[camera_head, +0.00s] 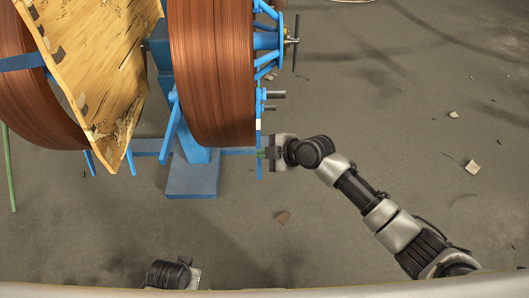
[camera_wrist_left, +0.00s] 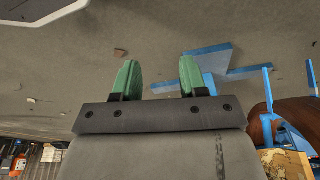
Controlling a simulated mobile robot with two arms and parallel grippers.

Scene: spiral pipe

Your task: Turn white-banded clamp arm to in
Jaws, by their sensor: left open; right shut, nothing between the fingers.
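The white-banded clamp arm (camera_head: 258,125) is a thin blue bar with a white band, hanging upright at the right edge of the copper-brown coil in the head view. My right gripper (camera_head: 263,153) is at its lower part, coming from the right, with green fingertips shut and nothing held. Whether the fingertips touch the bar, I cannot tell. My left gripper's wrist shows at the bottom edge of the head view. In the left wrist view its two green fingers (camera_wrist_left: 158,78) are apart and empty, with grey floor beyond.
The large brown coil (camera_head: 212,75) stands on a blue frame with a foot (camera_head: 192,187). A hub with spokes and a handle (camera_head: 294,42) sticks out at its right. A worn yellowish panel (camera_head: 110,75) stands left. The floor in front is clear except for small scraps.

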